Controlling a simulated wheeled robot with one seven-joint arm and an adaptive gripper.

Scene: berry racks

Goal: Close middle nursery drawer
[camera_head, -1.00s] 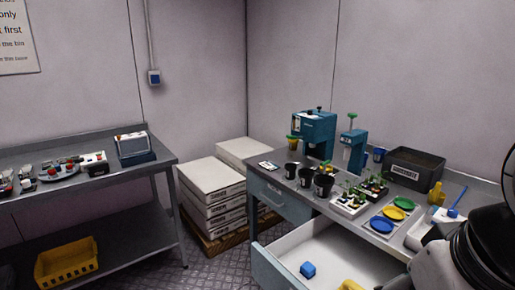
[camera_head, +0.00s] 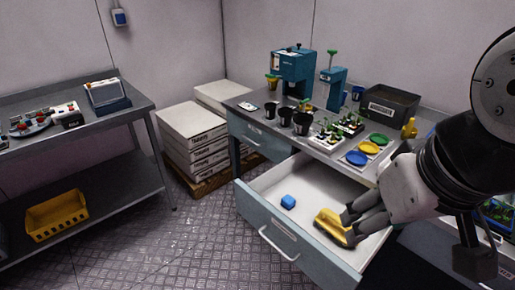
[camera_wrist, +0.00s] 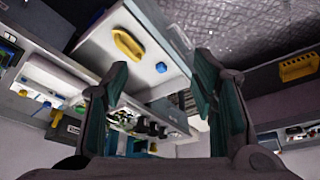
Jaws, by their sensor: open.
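The nursery drawer (camera_head: 251,206) is pulled far out from under the bench, with a pale handle on its blue-grey front. A blue block (camera_head: 288,202) and a long yellow object (camera_head: 329,226) lie inside. I cannot tell from its place whether it is the middle one. My gripper (camera_head: 350,225) is open and empty. In the head view it overlaps the drawer's right part and the yellow object; contact cannot be told. In the wrist view the drawer (camera_wrist: 100,40) lies beyond the spread fingers (camera_wrist: 162,65).
A shut drawer (camera_head: 258,141) is left of the open one. The bench (camera_head: 245,101) holds pots, seedlings, coloured dishes, blue machines and a dark bin (camera_head: 388,103). Stacked white boxes (camera_head: 193,132) and a shelf with a yellow basket (camera_head: 56,214) stand left. The floor between is clear.

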